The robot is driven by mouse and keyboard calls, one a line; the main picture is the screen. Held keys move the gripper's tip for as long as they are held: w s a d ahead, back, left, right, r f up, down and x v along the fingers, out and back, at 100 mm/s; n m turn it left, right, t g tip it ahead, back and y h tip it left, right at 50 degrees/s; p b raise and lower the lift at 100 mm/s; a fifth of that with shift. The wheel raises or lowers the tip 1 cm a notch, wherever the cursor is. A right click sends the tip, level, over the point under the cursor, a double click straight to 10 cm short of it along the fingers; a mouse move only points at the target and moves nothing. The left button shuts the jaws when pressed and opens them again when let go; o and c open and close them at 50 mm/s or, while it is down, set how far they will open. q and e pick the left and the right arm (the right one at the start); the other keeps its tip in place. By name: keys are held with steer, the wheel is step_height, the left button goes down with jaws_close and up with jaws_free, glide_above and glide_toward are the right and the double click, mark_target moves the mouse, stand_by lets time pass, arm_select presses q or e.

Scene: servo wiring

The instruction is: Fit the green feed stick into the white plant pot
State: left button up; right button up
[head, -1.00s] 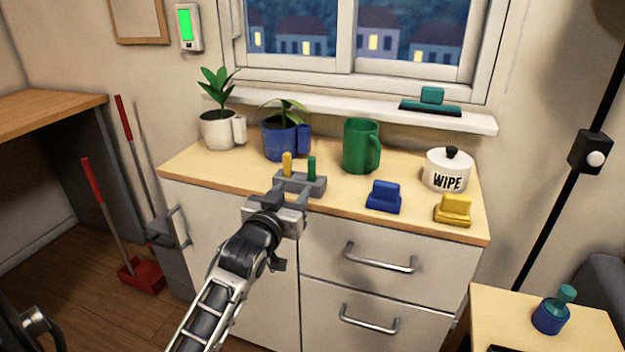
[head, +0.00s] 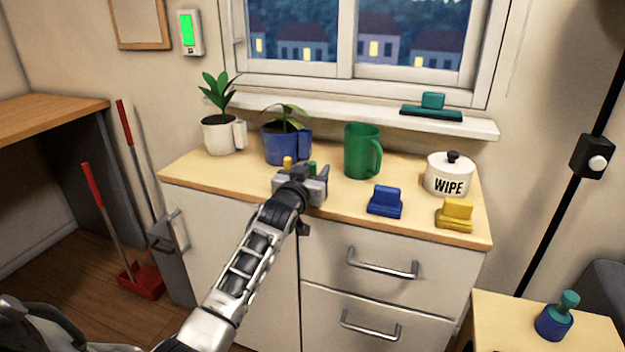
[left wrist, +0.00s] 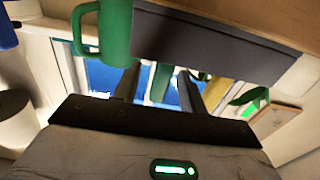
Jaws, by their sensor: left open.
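The green feed stick (head: 312,167) stands in a grey holder (head: 282,184) beside the yellow stick (head: 287,163). My left gripper (head: 308,174) is over the front of the holder and hides part of it. In the left wrist view, the green stick (left wrist: 160,82) shows between my open left fingers (left wrist: 158,88), with no clear contact. The white plant pot (head: 219,138), with a leafy plant and a white sleeve on its right side, stands at the counter's back left. My right gripper is not in view.
A blue pot (head: 280,148) stands behind the holder, and a green mug (head: 360,152) to its right. A blue block (head: 385,203), a yellow block (head: 455,215) and a WIPE canister (head: 448,176) lie farther right. The counter's left front (head: 200,173) is clear.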

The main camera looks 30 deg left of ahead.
arm_select(q)
jaws_close()
steer(key=shift+r, duration=0.15)
